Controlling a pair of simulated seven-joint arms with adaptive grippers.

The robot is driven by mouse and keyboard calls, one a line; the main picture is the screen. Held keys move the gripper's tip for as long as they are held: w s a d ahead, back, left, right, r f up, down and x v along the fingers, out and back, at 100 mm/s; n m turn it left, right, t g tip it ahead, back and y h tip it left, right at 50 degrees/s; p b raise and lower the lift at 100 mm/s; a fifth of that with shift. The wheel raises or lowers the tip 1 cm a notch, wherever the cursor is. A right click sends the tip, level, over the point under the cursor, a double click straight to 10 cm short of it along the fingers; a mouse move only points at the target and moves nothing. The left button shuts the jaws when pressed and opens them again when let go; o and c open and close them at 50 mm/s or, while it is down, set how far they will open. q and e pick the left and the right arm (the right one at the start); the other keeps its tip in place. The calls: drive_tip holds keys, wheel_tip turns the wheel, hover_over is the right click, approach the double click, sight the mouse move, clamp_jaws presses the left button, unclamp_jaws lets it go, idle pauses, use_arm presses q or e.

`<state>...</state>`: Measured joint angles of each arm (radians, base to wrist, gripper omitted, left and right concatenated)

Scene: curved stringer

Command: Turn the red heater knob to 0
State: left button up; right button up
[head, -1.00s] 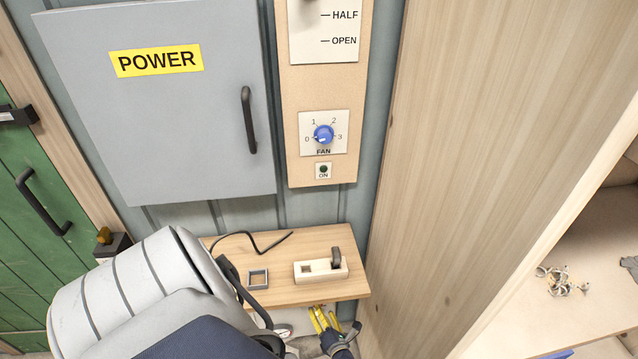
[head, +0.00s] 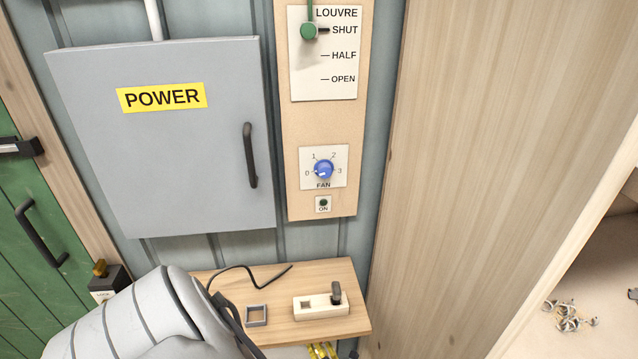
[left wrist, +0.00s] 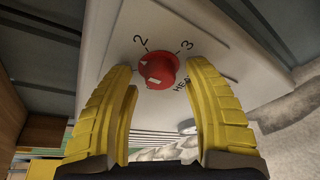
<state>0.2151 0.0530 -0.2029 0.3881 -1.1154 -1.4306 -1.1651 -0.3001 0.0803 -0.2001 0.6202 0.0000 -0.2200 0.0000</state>
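The red heater knob (left wrist: 156,70) sits on a white panel (left wrist: 205,25) in the left wrist view. The numbers 2 and 3 show above it, and part of the heater label lies at its lower right. White marks on the knob face the lower left; the number there is hidden. My left gripper (left wrist: 162,84) is open, with one yellow finger on each side of the knob and a gap on both sides. The knob is hidden in the head view. Yellow finger parts (head: 322,351) show there below the shelf; I cannot tell whose. My right gripper is not identifiable.
A wooden shelf (head: 280,325) holds a small white block (head: 318,308) and a grey square frame (head: 257,315). Above are the blue fan knob (head: 324,169), the louvre panel (head: 325,85) and the grey power cabinet (head: 180,160). A wooden partition (head: 480,170) stands at right.

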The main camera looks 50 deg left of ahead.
use_arm(q)
clamp_jaws()
drive_tip(key=shift+n, duration=0.3)
drive_tip(key=n+t+h, duration=0.1)
drive_tip(key=n+t, duration=0.1)
drive_tip(key=n, duration=0.3)
drive_tip(key=n+t+h, duration=0.1)
drive_tip(key=n+t, duration=0.1)
drive_tip(key=n, duration=0.3)
drive_tip(key=n+t+h, duration=0.1)
drive_tip(key=n+t, duration=0.2)
drive_tip(key=n, duration=0.2)
drive_tip(key=shift+s+a+n, duration=0.15)
drive_tip(key=shift+a+n, duration=0.15)
drive_tip(key=shift+n, duration=0.1)
idle(0.5)
drive_tip(key=shift+n, duration=0.3)
idle(0.4)
drive_tip(key=shift+o, duration=0.7)
unclamp_jaws()
drive_tip(key=shift+d, duration=0.1)
drive_tip(key=shift+s, duration=0.1)
